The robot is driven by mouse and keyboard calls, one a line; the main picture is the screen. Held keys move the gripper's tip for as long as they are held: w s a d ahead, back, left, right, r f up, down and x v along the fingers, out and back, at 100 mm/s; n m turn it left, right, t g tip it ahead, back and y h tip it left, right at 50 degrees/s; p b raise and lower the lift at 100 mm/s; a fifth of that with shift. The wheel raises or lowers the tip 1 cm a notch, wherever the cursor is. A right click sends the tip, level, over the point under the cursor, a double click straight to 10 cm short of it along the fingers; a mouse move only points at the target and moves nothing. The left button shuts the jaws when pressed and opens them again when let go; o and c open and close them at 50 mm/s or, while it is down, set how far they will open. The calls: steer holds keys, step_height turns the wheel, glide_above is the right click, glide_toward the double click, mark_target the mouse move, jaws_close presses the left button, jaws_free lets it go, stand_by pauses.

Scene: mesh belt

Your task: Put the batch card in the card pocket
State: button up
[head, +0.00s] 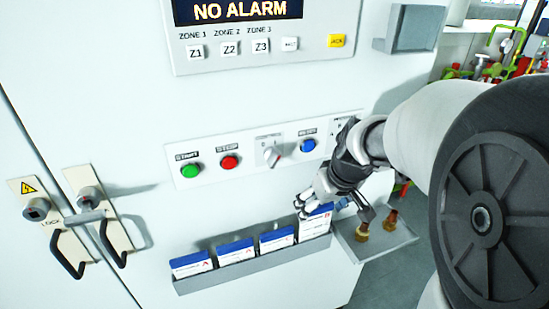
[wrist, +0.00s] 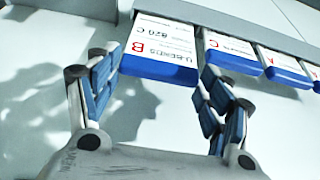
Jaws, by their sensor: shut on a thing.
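The batch card (head: 316,224) is white with a blue top edge and stands at the right end of a grey rack (head: 255,268). In the wrist view the card (wrist: 160,45) shows a red B and black print. My gripper (head: 318,203) is shut on it, with one finger at each side edge near the blue end in the wrist view (wrist: 160,75). The card's lower end appears to be still in the rack. A grey open box (head: 414,28) on the upper right of the panel may be the card pocket; I cannot tell for sure.
Several similar cards (head: 236,252) stand left of the held one. A small grey shelf (head: 380,240) with brass fittings is just right of the rack. Buttons and a knob (head: 270,155) stick out above. Door handles (head: 68,255) are at the left.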

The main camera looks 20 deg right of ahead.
mark_target(316, 220)
steer(key=shift+f+b, duration=1.65)
steer(key=shift+f, duration=0.6)
steer(key=o, duration=1.2)
steer(key=shift+r, duration=0.1)
steer(key=v, duration=1.2)
